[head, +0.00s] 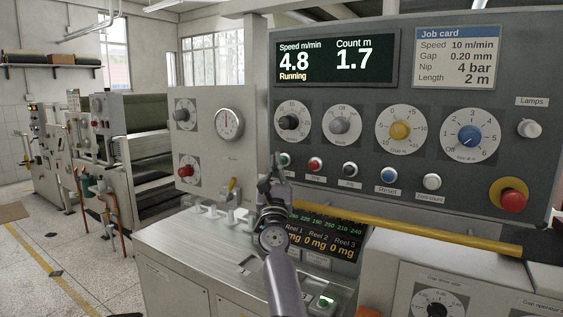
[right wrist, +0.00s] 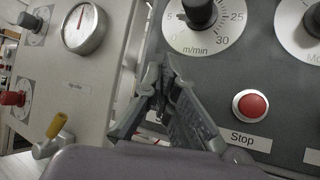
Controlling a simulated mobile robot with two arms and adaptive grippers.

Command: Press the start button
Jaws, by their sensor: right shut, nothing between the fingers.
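The green start button (head: 285,160) sits at the left end of the button row on the grey control panel (head: 460,120). Its label is hidden behind my right gripper (head: 275,165). That gripper is shut and empty, its tips beside the button; I cannot tell whether they touch it. In the right wrist view my right gripper (right wrist: 160,75) covers the place left of the red Stop button (right wrist: 252,105), and the start button is hidden. The display (head: 336,60) reads Running, speed 4.8 m/min and count 1.7 m. My left gripper is out of view.
Jog, Reset and Zero count buttons continue the row to the right. A red emergency knob (head: 512,200) is at the panel's lower right. A yellow bar (head: 420,232) runs below the panel. Several dials sit above the buttons. A gauge (head: 229,123) is on the left panel.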

